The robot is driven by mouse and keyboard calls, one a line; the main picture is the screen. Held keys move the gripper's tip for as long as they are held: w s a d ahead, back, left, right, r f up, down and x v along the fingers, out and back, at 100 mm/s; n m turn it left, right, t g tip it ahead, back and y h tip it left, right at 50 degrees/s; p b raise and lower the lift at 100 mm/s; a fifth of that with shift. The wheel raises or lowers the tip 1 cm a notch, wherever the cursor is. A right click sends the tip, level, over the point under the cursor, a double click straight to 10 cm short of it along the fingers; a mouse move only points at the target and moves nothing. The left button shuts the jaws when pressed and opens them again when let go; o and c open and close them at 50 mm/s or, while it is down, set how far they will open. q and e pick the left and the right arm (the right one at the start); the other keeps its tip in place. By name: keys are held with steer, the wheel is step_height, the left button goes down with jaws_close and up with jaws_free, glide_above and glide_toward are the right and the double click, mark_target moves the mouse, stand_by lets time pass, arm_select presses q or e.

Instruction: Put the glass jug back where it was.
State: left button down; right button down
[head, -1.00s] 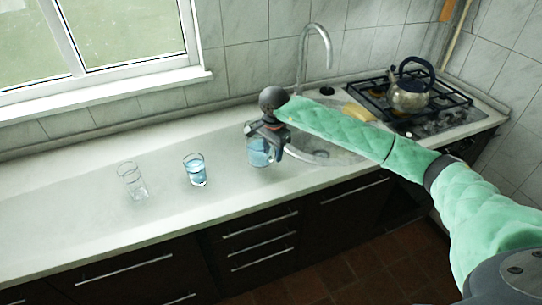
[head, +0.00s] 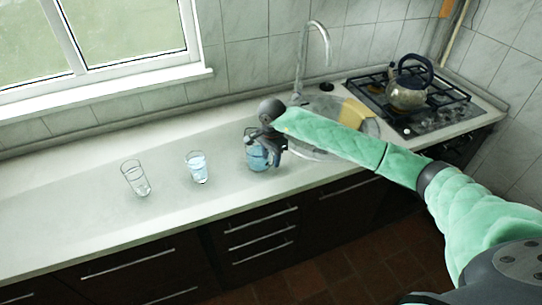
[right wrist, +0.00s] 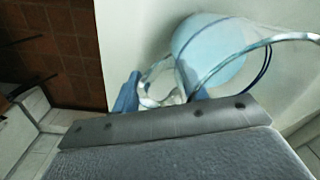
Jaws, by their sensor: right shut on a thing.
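The glass jug (head: 255,158) holds blue liquid and looks upright over the counter, right of the two glasses and left of the sink. I cannot tell whether its base touches the counter. My right gripper (head: 271,147) is at the jug's right side, shut on its handle. In the right wrist view the jug (right wrist: 214,55) fills the upper middle, with its clear handle at the jaws. The fingertips are mostly hidden there. My left gripper is not in view.
The sink with a tap (head: 325,48), a yellow sponge (head: 355,112) and a kettle (head: 408,92) on the hob (head: 435,112) are to the right. The far left counter (head: 60,205) is clear.

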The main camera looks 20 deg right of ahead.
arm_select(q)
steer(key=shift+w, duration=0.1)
arm_select(e)
steer(key=c, duration=0.8)
jaws_free()
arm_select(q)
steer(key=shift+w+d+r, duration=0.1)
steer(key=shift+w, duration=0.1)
arm_select(e)
steer(key=shift+o, duration=0.2)
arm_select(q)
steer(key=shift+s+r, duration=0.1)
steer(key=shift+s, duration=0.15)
